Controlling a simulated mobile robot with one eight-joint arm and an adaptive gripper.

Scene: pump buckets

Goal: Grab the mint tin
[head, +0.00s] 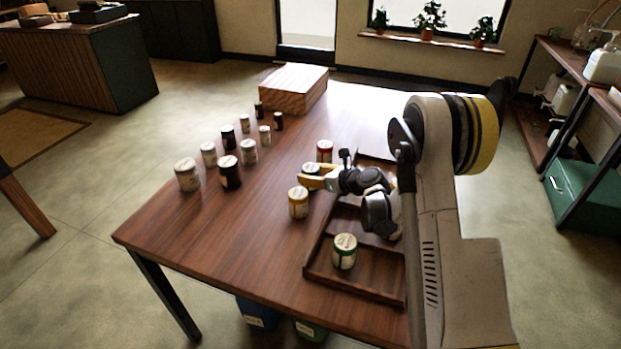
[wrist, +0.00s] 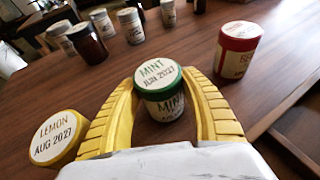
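The mint tin (wrist: 166,104) has a green lid rim and a white label reading MINT, JUN 2027. It stands upright between the two yellow fingers of my gripper (wrist: 160,80) in the wrist view. The fingers are spread to either side of it, with little or no gap at the tips; firm contact cannot be made out. In the head view my gripper (head: 318,177) is low over the table, and the tin (head: 311,168) is partly hidden by the fingers.
A yellow lemon tin (wrist: 58,138) sits close outside the left finger; a red-lidded tin (wrist: 237,50) stands to the right. A divided wooden tray (head: 375,290) holds a green-rimmed tin (head: 344,251). Several tins stand at the left, and a wooden block (head: 294,88) at the back.

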